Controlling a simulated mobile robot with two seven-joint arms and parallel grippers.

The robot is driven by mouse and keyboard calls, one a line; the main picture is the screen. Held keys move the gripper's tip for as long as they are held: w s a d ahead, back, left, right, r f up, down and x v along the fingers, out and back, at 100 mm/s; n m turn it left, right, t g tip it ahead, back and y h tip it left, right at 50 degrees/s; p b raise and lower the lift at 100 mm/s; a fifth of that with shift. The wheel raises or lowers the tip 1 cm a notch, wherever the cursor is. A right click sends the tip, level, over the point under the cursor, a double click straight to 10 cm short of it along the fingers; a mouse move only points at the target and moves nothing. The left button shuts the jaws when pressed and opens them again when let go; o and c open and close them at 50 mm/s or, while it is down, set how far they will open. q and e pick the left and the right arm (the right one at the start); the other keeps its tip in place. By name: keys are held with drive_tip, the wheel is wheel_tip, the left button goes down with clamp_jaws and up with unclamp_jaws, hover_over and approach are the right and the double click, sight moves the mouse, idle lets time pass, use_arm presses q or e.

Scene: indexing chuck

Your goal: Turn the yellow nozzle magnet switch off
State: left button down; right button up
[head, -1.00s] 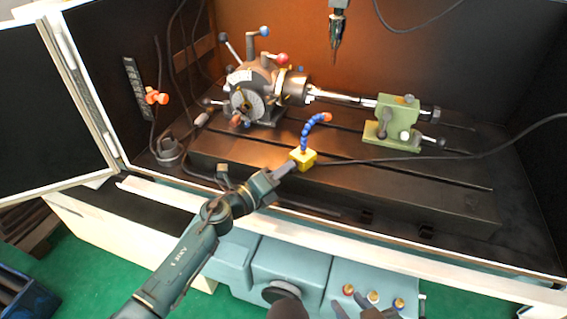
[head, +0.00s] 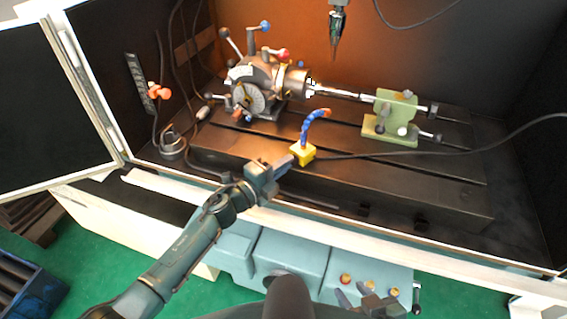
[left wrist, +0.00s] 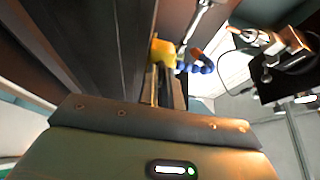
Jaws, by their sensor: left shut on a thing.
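The yellow magnet base (head: 302,153) of the blue segmented coolant hose (head: 311,126) with an orange tip stands at the front edge of the dark machine table. My left gripper (head: 286,162) is at the base's left front side, its fingers shut on the small switch there. The switch itself is hidden between the fingers. In the left wrist view the narrow closed fingers (left wrist: 166,88) reach to the yellow base (left wrist: 163,52), with the blue hose beside it.
The indexing chuck (head: 255,85) with several ball-ended levers stands behind left. A green tailstock (head: 391,118) is at the right, with a rod between them. A tool (head: 337,35) hangs above. A black cable runs right from the base. The enclosure's front sill (head: 340,232) lies under my left arm.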

idle(0.3)
use_arm(q)
drive_tip(key=c, duration=1.6)
unclamp_jaws()
drive_tip(key=shift+s, duration=0.1)
drive_tip(key=shift+o, duration=0.2)
drive_tip(key=shift+f, duration=0.1)
